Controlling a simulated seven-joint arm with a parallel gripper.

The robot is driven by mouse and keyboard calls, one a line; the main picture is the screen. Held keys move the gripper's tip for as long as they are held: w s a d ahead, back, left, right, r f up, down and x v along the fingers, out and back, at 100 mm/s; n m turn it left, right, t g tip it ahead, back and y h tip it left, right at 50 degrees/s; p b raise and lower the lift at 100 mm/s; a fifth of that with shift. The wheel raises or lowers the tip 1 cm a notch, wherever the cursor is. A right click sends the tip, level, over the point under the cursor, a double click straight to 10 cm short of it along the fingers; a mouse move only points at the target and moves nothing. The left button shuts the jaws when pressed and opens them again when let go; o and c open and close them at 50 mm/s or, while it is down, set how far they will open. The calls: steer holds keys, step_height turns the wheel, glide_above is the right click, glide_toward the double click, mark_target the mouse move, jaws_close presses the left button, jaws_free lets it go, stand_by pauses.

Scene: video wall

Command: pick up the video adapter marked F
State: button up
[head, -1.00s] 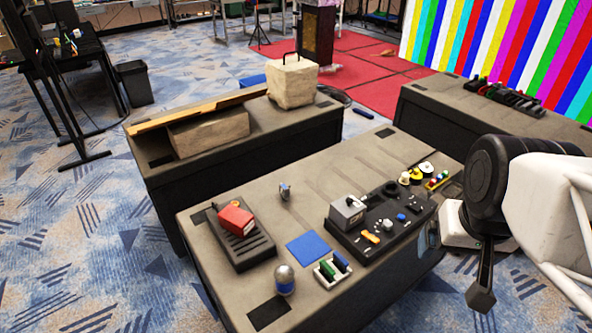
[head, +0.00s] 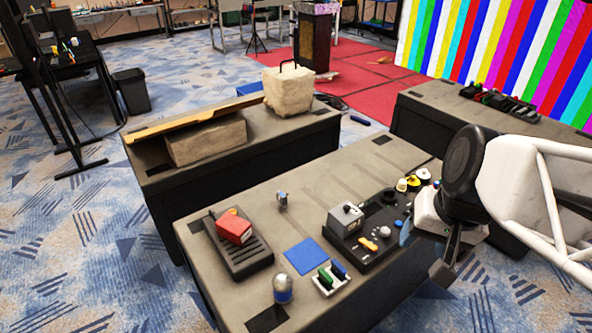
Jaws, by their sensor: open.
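No letter F can be read at this size, so I cannot tell which item is the video adapter marked F. Small candidates on the near table are a grey upright piece (head: 283,200) and blue and green pieces in a white holder (head: 329,283). My gripper (head: 428,256) is open at the right, in front of or above the near table's right end. It is right of the black tray (head: 345,243) and apart from these pieces. My arm hides part of the table's right end.
The near table (head: 300,185) also holds a red box (head: 234,228) on a black ribbed base, a blue square (head: 306,254), a domed jar (head: 283,289) and a grey box (head: 345,217). A row of dark items (head: 497,101) lies on the far right table.

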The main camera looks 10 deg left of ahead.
steer(key=w+a+f+m+y, duration=0.3)
steer(key=w+a+m, duration=0.1)
steer(key=w+a, duration=0.35)
steer(key=w+a+f+m+t+y, duration=0.1)
steer(key=w+a+f+m+y, duration=0.25)
steer(key=w+a, duration=0.45)
steer(key=w+a+f+m+y, duration=0.35)
steer(key=w+a, duration=0.25)
steer(key=w, duration=0.4)
steer(key=w+a+f+m+t, duration=0.4)
steer(key=w+a+f+m, duration=0.1)
steer(key=w+f+m, duration=0.35)
steer(key=m+t+h, duration=0.2)
steer(key=m, duration=0.5)
glide_toward(283, 195)
steer(key=x, duration=0.3)
steer(key=shift+s+f+n, duration=0.15)
steer(key=shift+f+n, duration=0.1)
steer(key=shift+a+t, duration=0.15)
steer(key=shift+t, duration=0.15)
steer(key=shift+x, duration=1.25)
steer(key=shift+x, duration=2.6)
